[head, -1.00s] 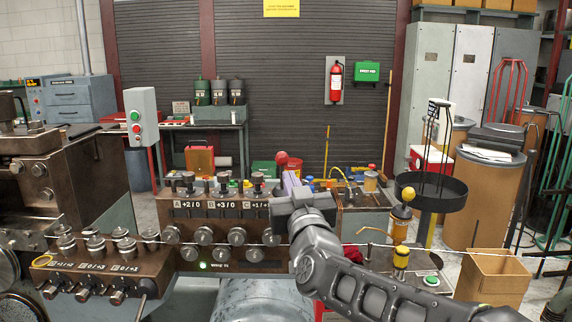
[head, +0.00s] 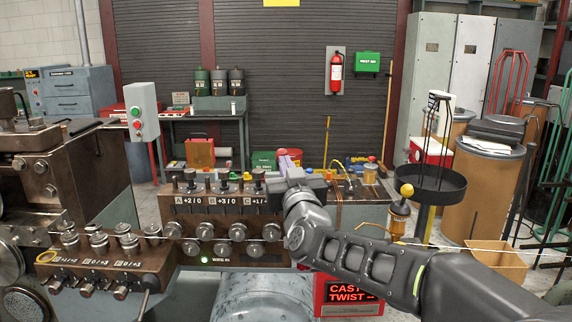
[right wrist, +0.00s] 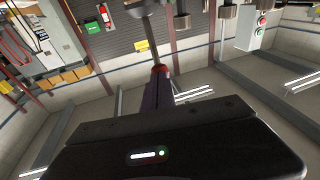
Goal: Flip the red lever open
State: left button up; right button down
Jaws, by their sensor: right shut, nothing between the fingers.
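The red lever's round knob (head: 281,152) shows behind the labelled brown block, mostly covered by my right gripper. I cannot tell whether the fingers touch the knob. My left gripper is not in view.
The brown block (head: 215,209) carries labelled stations and several round knobs. A dark round tray (head: 432,189) on a stand is to the right, with a cardboard box (head: 497,258) below it. A red lit sign (head: 349,295) is under my right forearm.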

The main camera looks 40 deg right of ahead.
aim_at(285, 150)
jog(key=r+p, duration=0.1)
jog(key=g+p, duration=0.1)
jog(key=p, duration=0.1)
jog(key=shift+w+d+r, duration=0.35)
jog(key=shift+w+r, duration=0.05)
jog(key=shift+w+d+p, duration=0.1)
jog(key=shift+w+p, duration=0.15)
jog(key=shift+p, duration=0.2)
jog(key=shift+w+d+r, duration=0.15)
jog(key=shift+w+d, duration=0.1)
jog(key=d+x, duration=0.1)
jog(key=x, duration=0.5)
jog(key=shift+r+p, duration=0.3)
jog(key=shift+r, duration=0.05)
jog(key=shift+d, duration=0.2)
